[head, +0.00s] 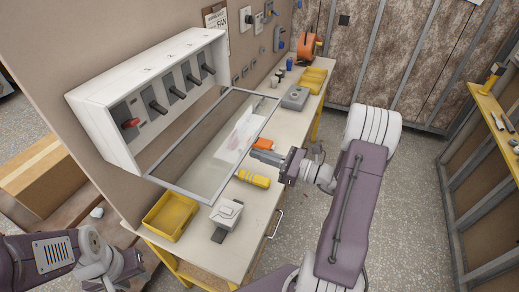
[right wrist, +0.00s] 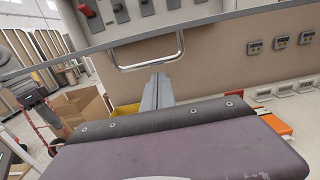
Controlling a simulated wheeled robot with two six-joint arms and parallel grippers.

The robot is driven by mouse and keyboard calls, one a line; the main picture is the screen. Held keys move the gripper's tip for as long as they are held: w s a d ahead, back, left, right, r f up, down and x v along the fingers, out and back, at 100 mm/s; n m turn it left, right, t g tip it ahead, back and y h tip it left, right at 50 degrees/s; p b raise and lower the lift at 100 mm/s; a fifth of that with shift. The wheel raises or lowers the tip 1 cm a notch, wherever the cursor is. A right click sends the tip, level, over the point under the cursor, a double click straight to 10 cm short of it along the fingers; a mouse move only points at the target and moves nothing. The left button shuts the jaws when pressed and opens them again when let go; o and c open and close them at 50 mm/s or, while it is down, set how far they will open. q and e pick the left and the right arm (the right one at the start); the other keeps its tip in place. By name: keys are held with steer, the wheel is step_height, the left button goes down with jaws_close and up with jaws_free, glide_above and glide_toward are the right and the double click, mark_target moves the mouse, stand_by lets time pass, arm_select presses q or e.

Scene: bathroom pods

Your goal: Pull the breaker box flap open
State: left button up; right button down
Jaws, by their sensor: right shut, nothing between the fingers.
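The white breaker box (head: 150,75) is on the wall panel at the left in the head view, its row of switches uncovered. Its clear, grey-framed flap (head: 179,188) stands out from the box's lower front edge, swung well open. In the right wrist view the flap's frame (right wrist: 230,15) crosses the top, with a metal bar handle (right wrist: 146,66) on it. My right gripper (head: 256,154) is near the flap's outer edge. Its fingers (right wrist: 157,80) are shut and empty, close to the handle; contact is unclear. My left gripper (head: 118,284) is low at the left, its jaws unclear.
The workbench (head: 262,205) below holds a yellow bin (head: 171,214), a yellow-handled tool (head: 254,179), a white switch box (head: 228,213) and a grey box (head: 295,97). A cardboard box (head: 50,175) stands at the left. The floor at the right is clear.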

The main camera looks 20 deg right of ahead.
mark_target(252, 136)
steer(key=shift+a+r, duration=0.1)
steer(key=shift+r, duration=0.2)
steer(key=shift+g+h, duration=0.8)
steer(key=shift+g, duration=0.1)
steer(key=r+p, duration=0.2)
steer(key=p, duration=0.1)
steer(key=r+p, duration=0.2)
steer(key=p, duration=0.1)
steer(key=r+p, duration=0.2)
steer(key=p, duration=0.1)
steer(key=shift+s+d+r+p, duration=0.3)
steer(key=shift+s+d+r, duration=0.05)
steer(key=shift+s+r, duration=0.05)
steer(key=shift+f, duration=0.2)
